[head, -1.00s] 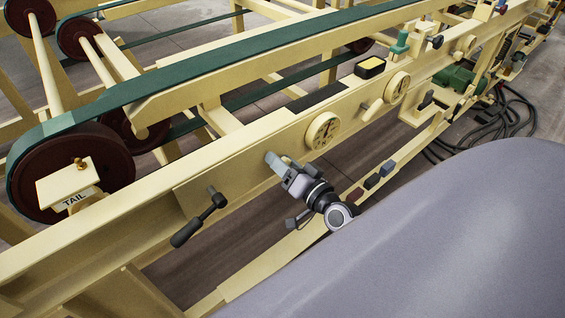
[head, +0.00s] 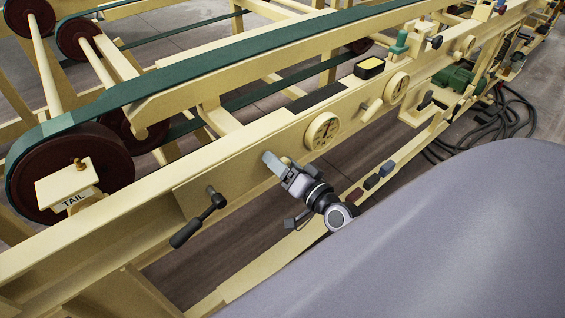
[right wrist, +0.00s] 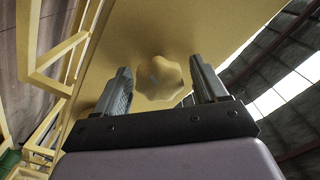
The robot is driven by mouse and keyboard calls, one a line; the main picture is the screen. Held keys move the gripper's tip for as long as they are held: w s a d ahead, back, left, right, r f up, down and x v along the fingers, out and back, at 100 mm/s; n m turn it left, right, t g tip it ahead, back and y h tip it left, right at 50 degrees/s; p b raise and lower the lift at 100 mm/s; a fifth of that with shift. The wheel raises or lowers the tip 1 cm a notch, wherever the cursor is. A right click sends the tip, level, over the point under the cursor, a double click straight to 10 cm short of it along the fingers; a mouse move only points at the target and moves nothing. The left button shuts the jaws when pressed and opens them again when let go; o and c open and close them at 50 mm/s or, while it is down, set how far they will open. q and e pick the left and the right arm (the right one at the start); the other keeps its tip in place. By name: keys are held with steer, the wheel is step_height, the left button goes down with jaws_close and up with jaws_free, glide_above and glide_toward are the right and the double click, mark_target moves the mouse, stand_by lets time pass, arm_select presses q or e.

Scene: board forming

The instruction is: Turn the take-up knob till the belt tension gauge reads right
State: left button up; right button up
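The knob (right wrist: 160,78) is cream, with a lobed rim, on a cream panel in the right wrist view. My right gripper (right wrist: 164,86) is open, its two grey fingers on either side of the knob with a gap to each. In the head view the same gripper (head: 271,163) is at the face of the long cream beam; it hides the knob there. Two round cream dial gauges (head: 322,131) (head: 397,88) are on the beam, right of the gripper. Their readings are too small to tell, as is which one shows belt tension. My left gripper is not in view.
A black-handled crank (head: 200,219) sticks out from the beam left of my right gripper. A green belt (head: 230,68) runs over dark red rollers, near a TAIL sign (head: 74,200). A small lower rail holds coloured blocks (head: 372,181). Black cables (head: 513,118) lie on the floor.

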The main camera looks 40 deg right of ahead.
steer(key=shift+s, duration=0.1)
steer(key=s, duration=0.7)
steer(key=shift+d, duration=0.3)
steer(key=shift+a, duration=0.1)
steer(key=s+a+f+n+g+y+p, duration=0.1)
steer(key=s+a+f+n+g+p, duration=0.2)
steer(key=s+a+f+n+g, duration=0.4)
steer(key=s+a+f+n, duration=0.2)
steer(key=s+a+n, duration=0.1)
steer(key=s, duration=0.1)
steer(key=shift+s+g, duration=0.15)
steer(key=shift+g, duration=0.15)
steer(key=shift+a, duration=0.1)
steer(key=shift+c, duration=0.4)
stand_by(1.9)
